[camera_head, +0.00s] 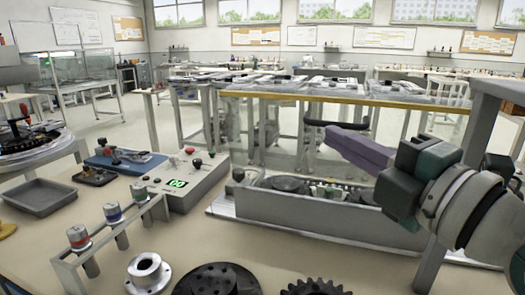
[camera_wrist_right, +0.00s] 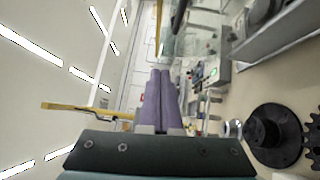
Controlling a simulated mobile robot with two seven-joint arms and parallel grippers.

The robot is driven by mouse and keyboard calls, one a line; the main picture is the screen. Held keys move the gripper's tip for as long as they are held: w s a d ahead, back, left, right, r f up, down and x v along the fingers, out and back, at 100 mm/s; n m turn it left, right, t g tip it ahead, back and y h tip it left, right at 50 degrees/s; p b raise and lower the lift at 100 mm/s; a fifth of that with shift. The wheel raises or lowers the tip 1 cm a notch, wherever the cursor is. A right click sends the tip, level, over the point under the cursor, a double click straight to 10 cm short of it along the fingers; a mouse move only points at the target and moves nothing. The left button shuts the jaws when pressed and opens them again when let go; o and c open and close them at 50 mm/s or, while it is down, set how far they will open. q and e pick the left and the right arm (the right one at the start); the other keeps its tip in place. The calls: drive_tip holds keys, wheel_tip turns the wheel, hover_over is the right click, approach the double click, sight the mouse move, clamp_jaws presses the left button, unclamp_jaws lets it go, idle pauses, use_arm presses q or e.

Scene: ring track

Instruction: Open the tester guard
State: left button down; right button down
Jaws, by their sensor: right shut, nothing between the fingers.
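The tester (camera_head: 315,215) is a long grey box at the middle right of the head view, with dark round parts inside. A clear guard panel (camera_head: 270,130) with a yellow top edge (camera_head: 300,96) stands above it. A black bar handle (camera_head: 318,122) shows in front of the panel. My right gripper (camera_head: 332,137) has purple fingers, shut and empty, with their tips just below the handle in the head view; I cannot tell if they touch it. The shut fingers also show in the right wrist view (camera_wrist_right: 160,75). My left gripper is not in view.
Left of the tester stand a control box (camera_head: 190,180) with a green display, a rack (camera_head: 110,232) with several coloured cylinders, and a grey tray (camera_head: 40,197). A grey post (camera_head: 455,190) stands at right.

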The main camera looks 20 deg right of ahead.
approach(293, 97)
drive_tip(key=w+a, duration=0.3)
drive_tip(key=a, duration=0.1)
drive_tip(key=w+d+b, duration=0.1)
drive_tip(key=w+d, duration=0.1)
drive_tip(key=shift+w+d+n+t+b, duration=0.3)
drive_tip(key=shift+b, duration=0.05)
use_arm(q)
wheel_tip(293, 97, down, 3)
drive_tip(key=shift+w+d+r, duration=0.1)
use_arm(e)
drive_tip(key=shift+r, duration=0.1)
